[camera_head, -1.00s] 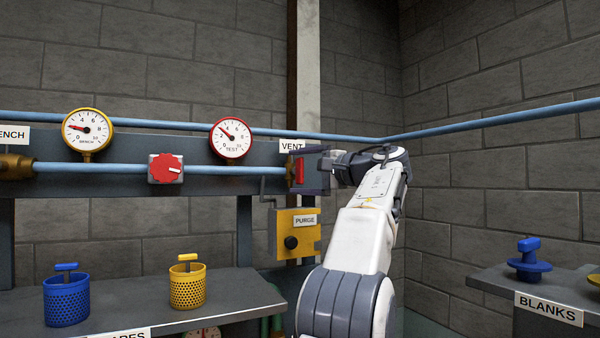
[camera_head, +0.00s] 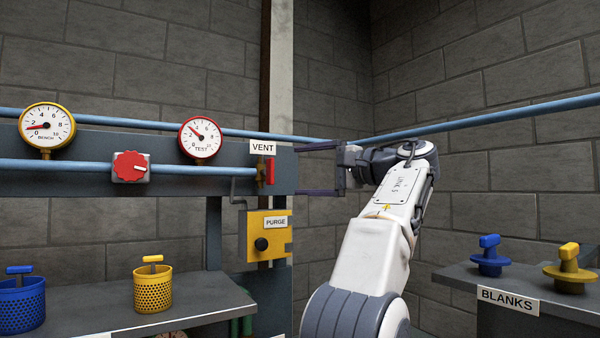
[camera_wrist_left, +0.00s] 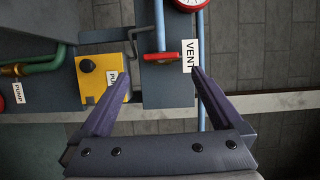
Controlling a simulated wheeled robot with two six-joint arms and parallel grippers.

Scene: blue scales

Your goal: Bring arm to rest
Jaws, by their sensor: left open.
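My left gripper (camera_head: 298,170) is open and empty, with its two dark fingers pointing left toward the red vent handle (camera_head: 270,172). A small gap shows between the fingertips and the handle in the head view. In the left wrist view the open fingers (camera_wrist_left: 162,75) spread below the red handle (camera_wrist_left: 162,56), with nothing between them. The white VENT label (camera_head: 263,148) sits just above the handle, which hangs upright at the right end of the blue pipe. My right gripper is not in view.
A yellow PURGE box (camera_head: 268,236) with a black knob is below the vent handle. A red knob (camera_head: 130,167) and two gauges are to the left. Yellow (camera_head: 153,290) and blue baskets stand on the left bench. The BLANKS table (camera_head: 450,277) is at right.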

